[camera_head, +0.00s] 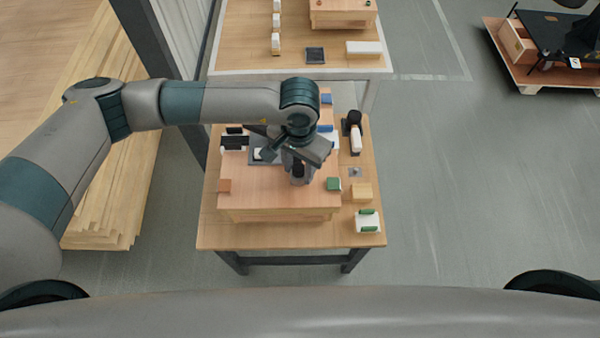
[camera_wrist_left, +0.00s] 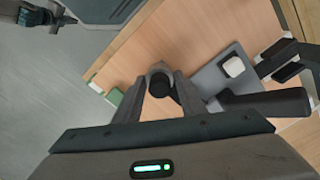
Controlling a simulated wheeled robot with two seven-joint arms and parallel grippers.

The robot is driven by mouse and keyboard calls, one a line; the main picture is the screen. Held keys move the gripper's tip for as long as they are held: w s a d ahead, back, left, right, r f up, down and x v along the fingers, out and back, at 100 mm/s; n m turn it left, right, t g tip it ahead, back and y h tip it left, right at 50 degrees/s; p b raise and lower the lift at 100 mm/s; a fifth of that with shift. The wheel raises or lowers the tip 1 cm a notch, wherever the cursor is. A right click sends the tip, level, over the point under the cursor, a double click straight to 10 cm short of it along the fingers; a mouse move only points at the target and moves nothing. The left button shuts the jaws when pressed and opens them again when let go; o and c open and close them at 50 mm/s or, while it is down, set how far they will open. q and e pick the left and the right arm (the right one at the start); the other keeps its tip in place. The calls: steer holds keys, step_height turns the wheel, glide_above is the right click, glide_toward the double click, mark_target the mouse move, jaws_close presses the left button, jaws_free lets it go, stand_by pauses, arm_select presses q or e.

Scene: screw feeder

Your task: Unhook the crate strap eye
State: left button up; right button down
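My left gripper (camera_head: 298,170) points down over the wooden block on the work table. In the left wrist view its fingers (camera_wrist_left: 161,82) stand on both sides of a dark round-topped cylinder (camera_wrist_left: 160,86), with little or no gap showing. The same dark piece shows at the gripper in the head view (camera_head: 298,172). I cannot tell whether the fingers grip it or only straddle it. A grey rounded form (camera_wrist_left: 160,69) shows behind the cylinder. I cannot make out the strap eye for certain. My right gripper is not in view.
A green-and-white part (camera_head: 367,222) and a wooden cube (camera_head: 361,192) stand at right on the table (camera_head: 225,236). Lumber lies left.

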mark_target(299, 166)
arm_select(q)
steer(key=shift+s+r, duration=0.15)
steer(key=c, duration=0.6)
steer(key=shift+r, duration=2.5)
